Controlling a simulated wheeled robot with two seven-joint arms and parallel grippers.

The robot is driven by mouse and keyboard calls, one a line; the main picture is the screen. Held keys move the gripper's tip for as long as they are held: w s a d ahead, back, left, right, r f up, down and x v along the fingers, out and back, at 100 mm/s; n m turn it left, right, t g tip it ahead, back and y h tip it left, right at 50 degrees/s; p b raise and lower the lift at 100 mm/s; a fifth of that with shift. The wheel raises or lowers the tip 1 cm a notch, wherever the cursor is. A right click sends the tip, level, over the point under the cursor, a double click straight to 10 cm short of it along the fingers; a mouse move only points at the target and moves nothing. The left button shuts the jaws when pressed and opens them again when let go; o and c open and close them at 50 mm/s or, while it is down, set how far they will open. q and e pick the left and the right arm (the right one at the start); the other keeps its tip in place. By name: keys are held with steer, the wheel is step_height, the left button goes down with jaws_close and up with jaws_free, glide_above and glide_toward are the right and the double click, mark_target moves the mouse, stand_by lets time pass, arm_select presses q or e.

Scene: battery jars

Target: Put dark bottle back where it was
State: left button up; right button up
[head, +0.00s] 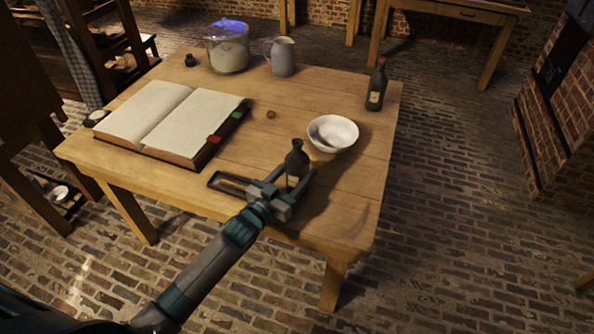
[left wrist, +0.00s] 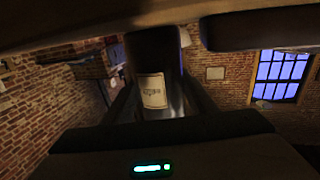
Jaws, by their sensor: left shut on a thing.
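My left gripper (head: 284,184) is shut on a dark bottle (head: 296,160) at the front part of the wooden table (head: 330,200). The bottle is nearly upright, and its lower part is partly hidden by the fingers. I cannot tell whether its base touches the table. In the left wrist view the held bottle (left wrist: 155,65) shows a pale label between the fingers. A second dark bottle (head: 376,88) with a pale label and a brownish top stands at the table's right rear. My right gripper is not in view.
A white bowl (head: 332,135) stands just behind and right of the held bottle. A large open book (head: 165,118) lies at left. A dark-edged rectangular piece (head: 228,182) is beside the gripper. A glass jar (head: 228,50) and a jug (head: 283,58) stand at the back. The right front is clear.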

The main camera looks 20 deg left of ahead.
arm_select(q)
steer(key=o, duration=1)
steer(key=shift+f, duration=0.1)
steer(key=o, duration=0.4)
steer(key=shift+c, duration=0.2)
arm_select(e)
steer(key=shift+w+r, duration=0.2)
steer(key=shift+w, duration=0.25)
arm_select(q)
steer(key=shift+r, duration=0.25)
steer(key=shift+s+a+f, duration=0.1)
steer(key=shift+s+f, duration=0.1)
steer(key=shift+s, duration=0.1)
steer(key=b+v, duration=0.1)
steer(key=v, duration=0.8)
steer(key=shift+s+a, duration=0.1)
steer(key=shift+s, duration=0.3)
steer(key=shift+s+a, duration=0.15)
steer(key=shift+s, duration=0.2)
steer(key=shift+s+a+r, duration=0.1)
steer(key=shift+s+r, duration=0.05)
steer(key=shift+s, duration=0.25)
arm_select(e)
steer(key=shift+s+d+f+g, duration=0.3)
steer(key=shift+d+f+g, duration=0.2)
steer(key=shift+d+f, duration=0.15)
